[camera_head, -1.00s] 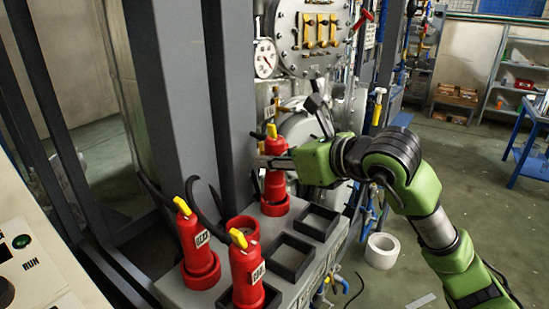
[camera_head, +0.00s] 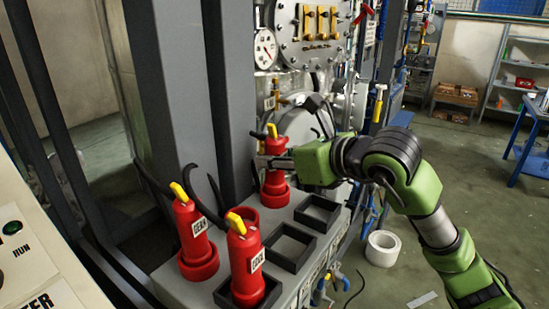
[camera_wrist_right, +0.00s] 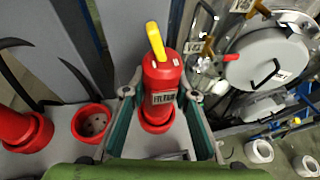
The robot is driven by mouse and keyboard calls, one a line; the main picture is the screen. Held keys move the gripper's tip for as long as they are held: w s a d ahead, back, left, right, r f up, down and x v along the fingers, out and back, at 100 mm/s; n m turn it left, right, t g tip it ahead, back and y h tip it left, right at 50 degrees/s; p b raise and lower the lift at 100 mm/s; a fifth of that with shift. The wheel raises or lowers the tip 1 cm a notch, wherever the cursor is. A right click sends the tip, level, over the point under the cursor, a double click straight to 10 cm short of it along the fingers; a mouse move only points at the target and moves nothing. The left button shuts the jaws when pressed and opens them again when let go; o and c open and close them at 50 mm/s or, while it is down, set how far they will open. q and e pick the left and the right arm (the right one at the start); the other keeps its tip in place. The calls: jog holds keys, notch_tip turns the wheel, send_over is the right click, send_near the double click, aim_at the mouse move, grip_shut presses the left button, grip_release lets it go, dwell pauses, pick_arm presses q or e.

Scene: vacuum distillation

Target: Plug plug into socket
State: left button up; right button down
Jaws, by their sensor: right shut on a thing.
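My right gripper (camera_head: 279,161) is shut on a red plug (camera_head: 273,178) with a yellow top. The plug is upright at the back of a grey socket box (camera_head: 180,290), its lower end in or just above a red round socket (camera_head: 275,197). In the right wrist view the gripper's fingers (camera_wrist_right: 158,98) flank this plug (camera_wrist_right: 160,75), whose label I cannot read surely. An empty red round socket (camera_wrist_right: 92,122) with holes lies left of it. Two empty black square sockets (camera_head: 318,212) (camera_head: 288,247) are on the box. My left gripper is not in view.
A red plug (camera_head: 192,232) stands in a red socket at left, and another (camera_head: 245,265) in a black square frame in front. Black cables arch behind them. A grey post (camera_head: 170,90) and steel vessel (camera_head: 310,40) rise behind. A white roll (camera_head: 382,250) lies on the floor.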

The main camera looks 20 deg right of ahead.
jog(key=shift+f+b, duration=0.5)
jog(key=c, duration=1.6)
grip_release()
jog(key=shift+o, duration=0.2)
jog(key=v, duration=1.2)
jog(key=shift+r, duration=0.1)
